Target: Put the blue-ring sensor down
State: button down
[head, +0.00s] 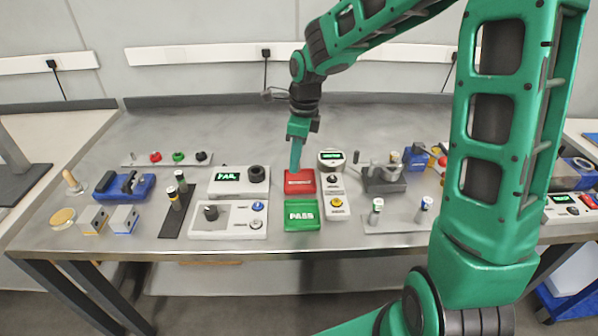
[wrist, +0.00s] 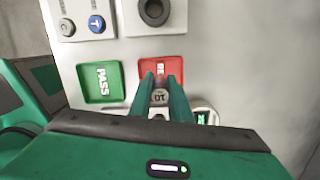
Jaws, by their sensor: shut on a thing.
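My gripper (head: 295,164) points down over the red tray (head: 307,175) in the head view. In the wrist view my gripper (wrist: 160,80) is shut on a small grey round-topped sensor (wrist: 160,97) marked with dark digits. Its ring is hidden, so I cannot tell its colour. The red tray (wrist: 146,66) lies behind the fingertips there; whether the sensor touches it I cannot tell. The green PASS tray (head: 301,217) is just in front of the red one, and shows in the wrist view (wrist: 101,98). Another sensor with a blue band (head: 424,207) stands on a plate at right.
A tester showing FAIL (head: 230,177) and a grey panel with a knob (head: 229,229) stand left of the trays. A small unit with a round display (head: 331,158) and a button box (head: 337,209) stand close on their right. The table's back is mostly clear.

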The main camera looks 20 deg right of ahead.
aim_at(300, 183)
jog(key=shift+d+f, duration=0.4)
jog(key=shift+d, duration=0.2)
jog(key=shift+f, duration=2)
jog(key=c, duration=1.6)
grip_release()
jog(key=shift+f, duration=0.1)
jog(key=shift+c, duration=0.2)
notch_tip(300, 183, up, 12)
jog(key=d, duration=0.1)
jog(key=shift+s, duration=0.35)
